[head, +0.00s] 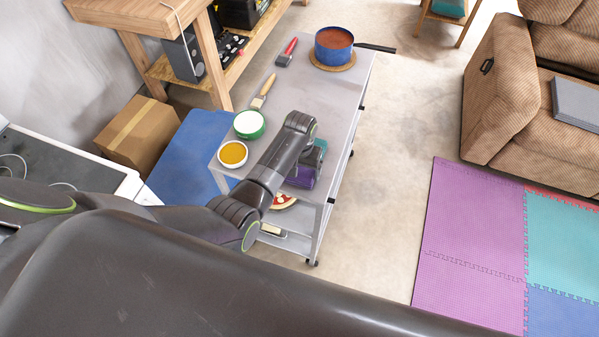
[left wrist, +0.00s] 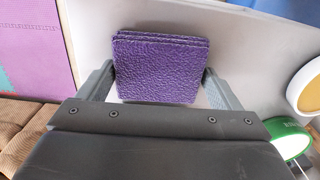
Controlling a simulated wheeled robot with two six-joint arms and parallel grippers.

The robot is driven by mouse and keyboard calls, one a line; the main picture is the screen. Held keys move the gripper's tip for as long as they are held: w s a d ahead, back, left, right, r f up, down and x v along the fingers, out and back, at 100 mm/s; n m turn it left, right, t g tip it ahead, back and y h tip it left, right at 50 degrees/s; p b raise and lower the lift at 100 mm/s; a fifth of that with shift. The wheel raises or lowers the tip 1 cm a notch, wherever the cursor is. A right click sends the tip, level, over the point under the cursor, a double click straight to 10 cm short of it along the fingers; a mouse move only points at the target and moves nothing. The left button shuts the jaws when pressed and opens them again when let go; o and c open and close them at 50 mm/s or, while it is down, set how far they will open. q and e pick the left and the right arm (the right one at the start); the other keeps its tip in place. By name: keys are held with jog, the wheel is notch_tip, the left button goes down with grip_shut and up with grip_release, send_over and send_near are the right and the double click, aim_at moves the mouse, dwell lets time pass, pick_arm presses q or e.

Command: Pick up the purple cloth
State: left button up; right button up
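The purple cloth (left wrist: 160,70) is a folded, textured stack that lies on the grey top of the cart. It also shows in the head view (head: 301,178), partly covered by my left arm. My left gripper (left wrist: 158,75) is over it with its fingers apart, one at each side of the cloth. The fingertips are close to the cloth's side edges; I cannot tell whether they touch. In the head view the left gripper (head: 306,165) is mostly hidden by its own wrist. My right gripper is not in view.
The cart top (head: 325,95) also holds a white-filled green bowl (head: 249,123), a yellow-filled bowl (head: 232,153), a brush (head: 264,92), a red-handled tool (head: 287,52) and a blue pan (head: 334,45). Open floor lies right of the cart.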

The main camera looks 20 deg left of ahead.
aim_at(300, 169)
pick_arm(q)
jog(key=shift+c, duration=0.7)
jog(key=shift+r, duration=0.1)
notch_tip(300, 169, up, 10)
jog(key=shift+f+b, duration=0.1)
jog(key=shift+b, duration=0.3)
